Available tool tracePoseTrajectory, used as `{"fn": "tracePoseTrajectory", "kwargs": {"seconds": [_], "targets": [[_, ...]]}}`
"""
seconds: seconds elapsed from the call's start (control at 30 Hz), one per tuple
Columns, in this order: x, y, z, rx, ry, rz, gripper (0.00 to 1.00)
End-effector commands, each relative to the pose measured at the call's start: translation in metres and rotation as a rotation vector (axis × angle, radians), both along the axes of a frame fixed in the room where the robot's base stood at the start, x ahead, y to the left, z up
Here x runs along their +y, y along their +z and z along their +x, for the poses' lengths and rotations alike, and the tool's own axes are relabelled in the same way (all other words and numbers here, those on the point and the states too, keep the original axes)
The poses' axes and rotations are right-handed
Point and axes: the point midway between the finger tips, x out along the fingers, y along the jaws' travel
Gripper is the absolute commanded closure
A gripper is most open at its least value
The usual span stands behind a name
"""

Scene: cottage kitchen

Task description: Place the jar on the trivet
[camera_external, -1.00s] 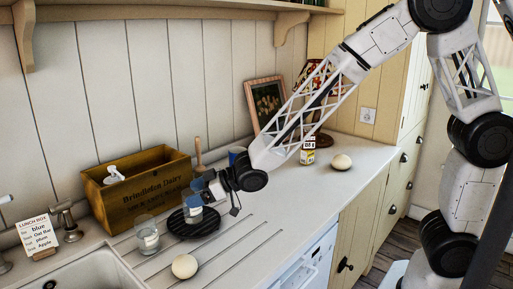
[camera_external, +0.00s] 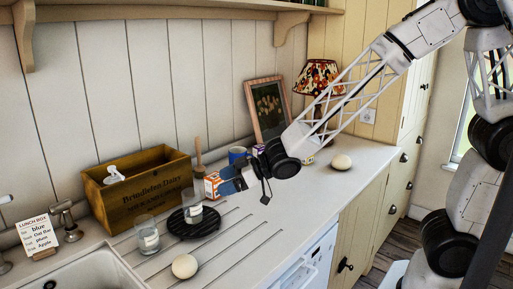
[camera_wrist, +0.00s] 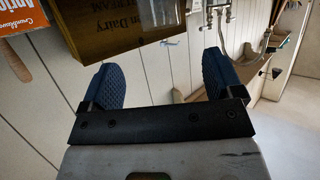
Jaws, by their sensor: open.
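A clear glass jar (camera_external: 192,211) stands upright on the round black trivet (camera_external: 209,229), towards its back left part. A similar clear glass with a pale label (camera_external: 147,237) stands on the counter to the left of the trivet. My gripper (camera_external: 224,182) is open and empty, above and to the right of the jar, apart from it. In the wrist view my gripper's two blue ridged fingers (camera_wrist: 163,77) are spread with nothing between them. Neither the jar nor the trivet shows in the wrist view.
A wooden crate (camera_external: 141,196) stands behind the glasses, and an orange and white box (camera_external: 211,186) close to my gripper. A pale round object (camera_external: 185,266) lies in front. The sink (camera_external: 78,275) is at left; the right counter is mostly clear.

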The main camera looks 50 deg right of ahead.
Motion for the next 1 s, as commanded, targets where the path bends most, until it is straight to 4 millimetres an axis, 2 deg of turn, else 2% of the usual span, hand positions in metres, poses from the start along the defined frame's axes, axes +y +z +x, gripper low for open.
{"fn": "tracePoseTrajectory", "kwargs": {"seconds": [0.83,1.0], "targets": [[-0.0024,0.0017,-0.0026,0.000,0.000,0.000,0.14],[-0.0110,0.0051,-0.0018,0.003,-0.023,-0.013,0.14]]}}
